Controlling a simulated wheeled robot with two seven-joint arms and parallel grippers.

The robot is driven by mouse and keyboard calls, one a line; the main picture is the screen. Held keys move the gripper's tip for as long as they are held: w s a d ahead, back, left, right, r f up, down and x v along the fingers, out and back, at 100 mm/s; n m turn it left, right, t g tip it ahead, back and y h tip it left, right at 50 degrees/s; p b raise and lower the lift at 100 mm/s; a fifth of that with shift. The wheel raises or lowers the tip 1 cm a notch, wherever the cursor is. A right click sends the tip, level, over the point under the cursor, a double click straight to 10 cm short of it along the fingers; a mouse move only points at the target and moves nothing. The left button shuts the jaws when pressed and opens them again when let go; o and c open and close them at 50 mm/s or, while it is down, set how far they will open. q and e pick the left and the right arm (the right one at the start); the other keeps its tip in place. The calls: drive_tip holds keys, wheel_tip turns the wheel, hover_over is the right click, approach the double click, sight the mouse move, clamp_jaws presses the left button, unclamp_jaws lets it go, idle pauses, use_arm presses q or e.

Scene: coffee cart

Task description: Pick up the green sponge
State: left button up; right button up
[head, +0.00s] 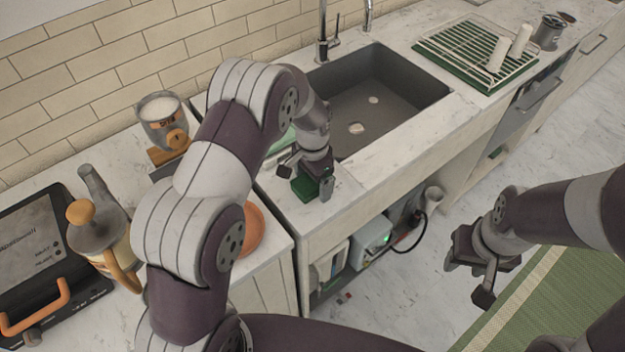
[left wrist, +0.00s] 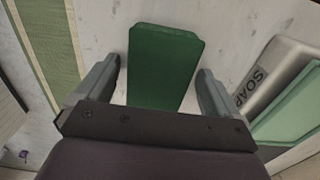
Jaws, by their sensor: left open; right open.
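The green sponge (left wrist: 163,62) is a dark green block on the pale marble counter. In the left wrist view it lies between the two open fingers of my left gripper (left wrist: 160,88), with a small gap visible on each side. In the head view my left gripper (head: 305,178) is over the counter in front of the sink, and the sponge (head: 308,188) shows partly below it. My right gripper (head: 468,273) hangs open and empty, off the counter, over the floor at right.
A soap holder marked SOAP (left wrist: 265,82) stands close beside the sponge. The sink (head: 400,85) and faucet (head: 323,40) lie behind my left gripper. A drying rack (head: 450,45) with white cups is at the back right. A coffee grinder (head: 165,120) and press (head: 100,235) stand left.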

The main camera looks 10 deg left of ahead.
use_arm(q)
drive_tip(key=shift+s+d, duration=0.1)
drive_tip(key=shift+d, duration=0.05)
drive_tip(key=shift+c, duration=0.6)
drive_tip(key=c, duration=0.9)
drive_tip(key=shift+r, duration=0.2)
